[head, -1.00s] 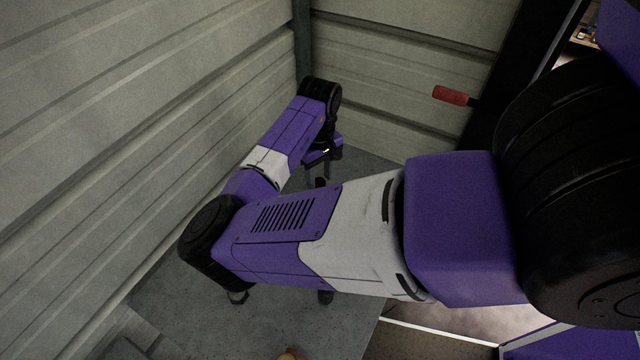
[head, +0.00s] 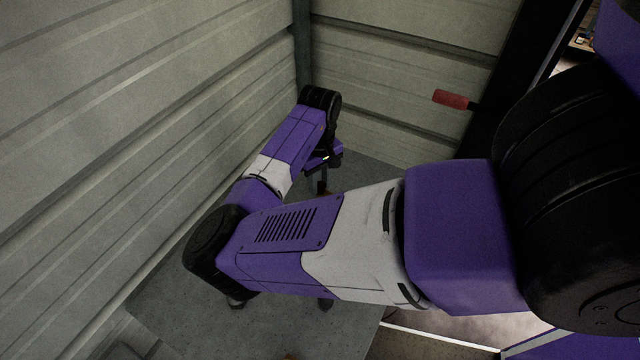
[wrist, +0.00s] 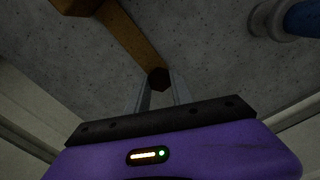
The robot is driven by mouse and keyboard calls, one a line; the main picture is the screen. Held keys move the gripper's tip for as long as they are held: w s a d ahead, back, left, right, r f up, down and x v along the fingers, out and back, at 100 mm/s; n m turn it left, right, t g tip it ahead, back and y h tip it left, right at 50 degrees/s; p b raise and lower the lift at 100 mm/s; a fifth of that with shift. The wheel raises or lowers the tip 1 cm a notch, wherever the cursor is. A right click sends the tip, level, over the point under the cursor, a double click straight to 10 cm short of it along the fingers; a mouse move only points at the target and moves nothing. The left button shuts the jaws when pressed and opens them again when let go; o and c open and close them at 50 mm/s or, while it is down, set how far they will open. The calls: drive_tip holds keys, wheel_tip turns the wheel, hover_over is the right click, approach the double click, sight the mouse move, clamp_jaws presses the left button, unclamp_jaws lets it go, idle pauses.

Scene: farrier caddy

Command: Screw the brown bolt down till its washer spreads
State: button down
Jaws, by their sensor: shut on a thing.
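The brown bolt (wrist: 158,79) shows in the wrist view as a dark hexagonal head. It sits between the tips of my gripper (wrist: 160,88), whose two grey fingers are shut on it. An orange-brown strip (wrist: 133,36) runs from the upper left to just behind the bolt head. I cannot tell how the strip and bolt join. The washer and the bolt's lower part are hidden. In the head view my gripper (head: 322,182) points down over the grey surface, small and partly hidden by my arm. The bolt cannot be made out there.
A grey speckled tabletop (head: 190,315) lies below, with corrugated walls (head: 120,120) close on the left and behind. A red handle (head: 450,98) sticks out at the right. A blue cylinder (wrist: 302,20) with a grey collar is at the upper right in the wrist view.

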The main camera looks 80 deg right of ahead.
sight(319, 185)
drive_tip(key=m, duration=0.7)
drive_tip(key=shift+f, duration=0.1)
idle(0.5)
drive_tip(key=c, duration=1.3)
unclamp_jaws()
drive_tip(key=shift+r+p, duration=2.4)
drive_tip(key=shift+r, duration=0.2)
